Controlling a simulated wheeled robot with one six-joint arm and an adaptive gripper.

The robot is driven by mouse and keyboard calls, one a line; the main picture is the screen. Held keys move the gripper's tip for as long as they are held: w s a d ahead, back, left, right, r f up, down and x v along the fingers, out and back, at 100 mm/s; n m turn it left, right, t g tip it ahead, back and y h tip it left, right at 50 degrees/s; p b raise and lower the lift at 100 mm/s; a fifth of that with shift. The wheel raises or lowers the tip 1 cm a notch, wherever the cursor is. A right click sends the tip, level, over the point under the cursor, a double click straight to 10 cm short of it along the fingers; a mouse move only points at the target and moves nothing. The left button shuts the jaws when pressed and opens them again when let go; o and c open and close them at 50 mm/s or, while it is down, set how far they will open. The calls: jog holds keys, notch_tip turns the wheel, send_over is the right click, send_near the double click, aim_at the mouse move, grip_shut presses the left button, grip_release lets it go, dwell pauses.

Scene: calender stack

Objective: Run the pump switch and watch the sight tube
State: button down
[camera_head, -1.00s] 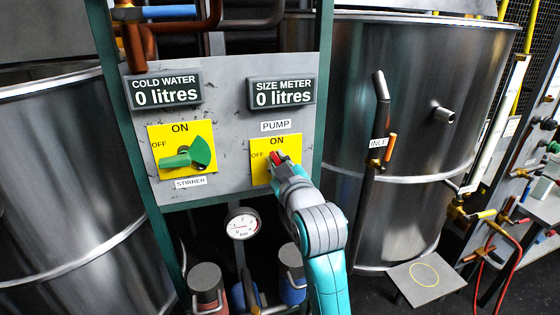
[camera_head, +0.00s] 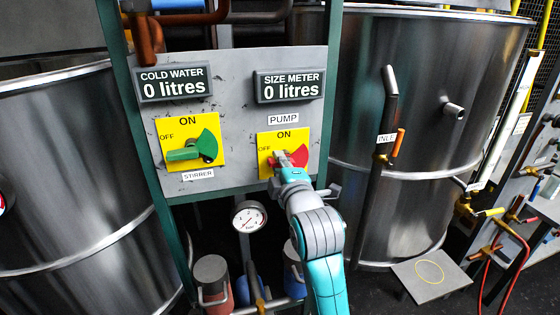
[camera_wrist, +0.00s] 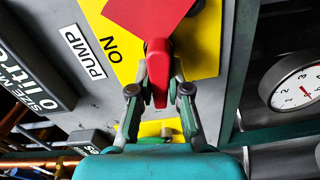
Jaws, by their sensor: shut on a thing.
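The pump switch (camera_head: 299,157) has a red handle and fan-shaped plate on a yellow panel. My gripper (camera_head: 281,158) is at its left part, and in the wrist view my gripper (camera_wrist: 160,92) is shut on the red handle (camera_wrist: 158,70), one finger on each side. The handle appears to point left, toward the OFF label. The size meter (camera_head: 289,86) above reads 0 litres. A tall pale tube (camera_head: 508,88) at the far right looks like the sight tube; no liquid level can be made out in it.
The green stirrer switch (camera_head: 192,152) is left of the pump switch, under a cold water display (camera_head: 174,84) reading 0 litres. A pressure gauge (camera_head: 249,218) hangs below. Large steel tanks (camera_head: 412,120) stand on both sides. A low plate (camera_head: 432,275) lies at the right.

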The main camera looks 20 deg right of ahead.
jog(key=shift+f+n, duration=0.3)
jog(key=shift+n, duration=0.8)
jog(key=c, duration=1.1)
grip_release()
jog(key=shift+s, duration=0.15)
jog(key=s, duration=1.1)
jog(key=shift+s, duration=0.4)
jog(key=shift+f, duration=0.1)
